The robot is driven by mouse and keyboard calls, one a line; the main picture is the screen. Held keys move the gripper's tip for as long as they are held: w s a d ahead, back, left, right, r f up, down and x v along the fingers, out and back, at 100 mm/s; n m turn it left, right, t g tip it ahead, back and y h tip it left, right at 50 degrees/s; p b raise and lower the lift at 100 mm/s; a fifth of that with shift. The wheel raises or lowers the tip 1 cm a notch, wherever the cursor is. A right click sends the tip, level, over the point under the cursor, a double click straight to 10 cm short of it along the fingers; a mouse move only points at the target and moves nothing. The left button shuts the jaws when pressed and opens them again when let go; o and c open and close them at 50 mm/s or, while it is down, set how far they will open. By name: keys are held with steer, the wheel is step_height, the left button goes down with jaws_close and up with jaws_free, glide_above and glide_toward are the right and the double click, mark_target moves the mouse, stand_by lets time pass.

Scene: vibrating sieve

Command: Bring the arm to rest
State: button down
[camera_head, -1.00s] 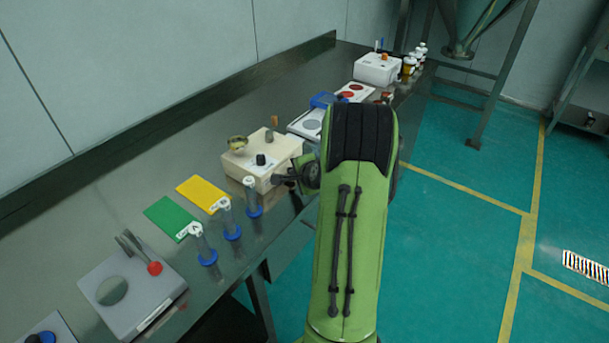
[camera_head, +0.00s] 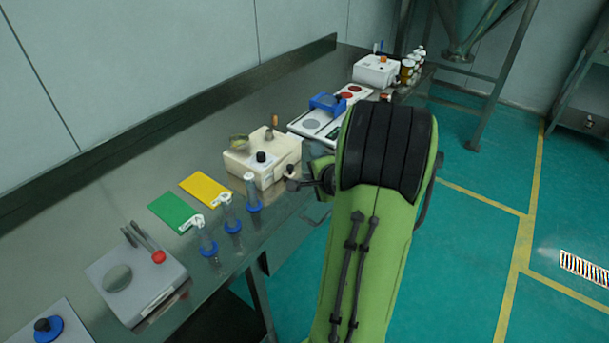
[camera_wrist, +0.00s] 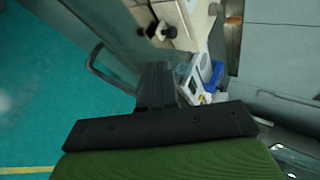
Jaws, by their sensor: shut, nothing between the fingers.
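My green arm with its black ribbed joint rises at the right of the table in the head view and reaches toward the table's front edge. My gripper (camera_wrist: 155,85) shows in the wrist view as a dark narrow shape, with its fingers together and nothing between them. It is near the cream-coloured machine (camera_head: 270,168), which has a black knob and a metal cup on top. The machine also shows at the top of the wrist view (camera_wrist: 194,25). In the head view the arm hides much of the gripper, and any gap to the machine is unclear.
The steel table (camera_head: 150,165) carries a green card (camera_head: 173,209), a yellow card (camera_head: 205,189), blue-based cylinders (camera_head: 232,215), a grey device (camera_head: 130,285) and a balance (camera_head: 312,124) with a blue item (camera_head: 326,102). A white device (camera_head: 376,71) and bottles stand farther back. Floor right is open.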

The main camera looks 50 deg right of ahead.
steer(key=shift+v, duration=0.9)
steer(key=shift+s, duration=0.1)
steer(key=a+r+n+g+y+p, duration=0.1)
steer(key=a+r+n, duration=0.25)
steer(key=a, duration=0.35)
steer(key=a+r+n+y, duration=0.1)
steer(key=a+r+n, duration=0.1)
steer(key=a+n, duration=0.45)
steer(key=a+r+n+g+y+p, duration=0.1)
steer(key=a+r+n+y, duration=0.15)
steer(key=a, duration=0.65)
steer(key=s+a+r+n+g, duration=0.1)
steer(key=s+a+n, duration=0.3)
steer(key=s, duration=0.3)
steer(key=s+a+r+n+g+p, duration=0.1)
steer(key=s+a+r+n, duration=0.1)
steer(key=s+a+n, duration=0.2)
steer(key=s+n, duration=0.2)
steer(key=s, duration=0.1)
steer(key=shift+a+r, duration=0.15)
steer(key=shift+a, duration=0.1)
steer(key=shift+h, duration=0.25)
